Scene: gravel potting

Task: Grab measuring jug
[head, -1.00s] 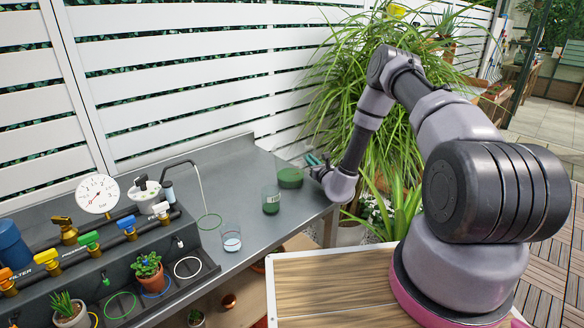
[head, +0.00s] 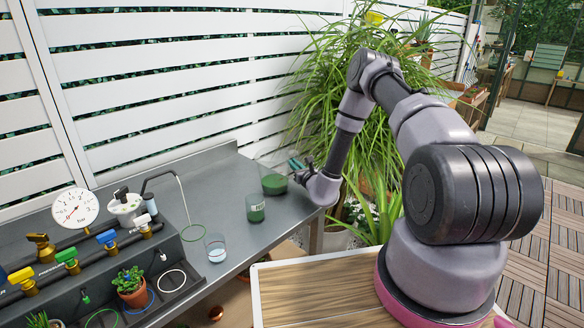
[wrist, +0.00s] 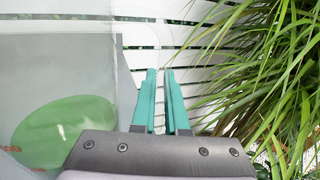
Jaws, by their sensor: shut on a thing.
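The measuring jug (head: 273,184) is clear with green liquid low inside. It is at the far right end of the grey bench, upright. In the wrist view, the jug's clear wall and green liquid (wrist: 68,125) fill the left side, close to the camera. My gripper (head: 297,165) reaches in from the right, at the jug's right side. Its teal fingers (wrist: 160,88) are close together, shut on the jug at its clear handle, which is hard to make out. I cannot tell whether the jug's base is clear of the bench.
A smaller glass with green contents (head: 256,210) stands just in front of the jug, and a glass with pale contents (head: 215,249) stands nearer. A thin curved pipe (head: 182,200) is to the left. Long-leaved plants (head: 335,90) crowd the right; a slatted white fence (head: 180,75) stands behind.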

